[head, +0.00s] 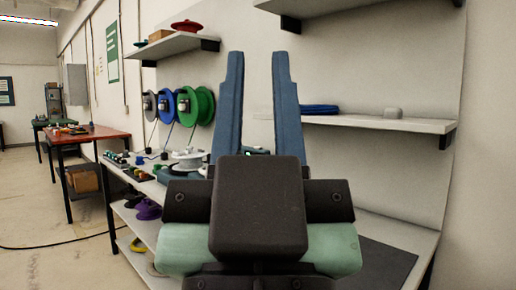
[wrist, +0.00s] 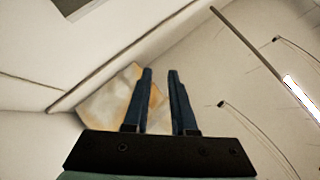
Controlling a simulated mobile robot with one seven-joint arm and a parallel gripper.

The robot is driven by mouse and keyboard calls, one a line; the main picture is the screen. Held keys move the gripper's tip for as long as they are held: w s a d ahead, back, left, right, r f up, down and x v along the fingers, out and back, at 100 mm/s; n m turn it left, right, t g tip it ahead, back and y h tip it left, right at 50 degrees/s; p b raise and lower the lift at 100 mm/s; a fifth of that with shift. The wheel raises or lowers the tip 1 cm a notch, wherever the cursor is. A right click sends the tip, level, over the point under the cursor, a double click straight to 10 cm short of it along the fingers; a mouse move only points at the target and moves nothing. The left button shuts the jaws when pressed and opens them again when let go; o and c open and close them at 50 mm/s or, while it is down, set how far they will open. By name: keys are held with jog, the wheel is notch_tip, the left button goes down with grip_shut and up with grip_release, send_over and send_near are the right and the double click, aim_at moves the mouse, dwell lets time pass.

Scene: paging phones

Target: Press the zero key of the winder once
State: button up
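My gripper (head: 257,58) is raised close in front of the head camera, its two blue fingers pointing up, apart and with nothing between them. In the wrist view the open fingers (wrist: 160,72) point toward the ceiling. Behind the gripper, on the workbench (head: 118,166), stands what looks like the winder: a teal body (head: 170,174) with a pale spool (head: 188,155) and a small lit green display (head: 257,151). My gripper hides most of it. Its keys, including the zero key, cannot be made out. The gripper is well apart from it.
Coloured reels (head: 203,106) hang on the wall left of the gripper. A right shelf (head: 425,124) holds a blue coil (head: 320,109) and a grey lump (head: 393,113). A dark mat (head: 385,265) lies on the bench at right. A red-topped table (head: 90,134) stands left; open floor (head: 40,210) lies before it.

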grip_shut()
dwell(1.3)
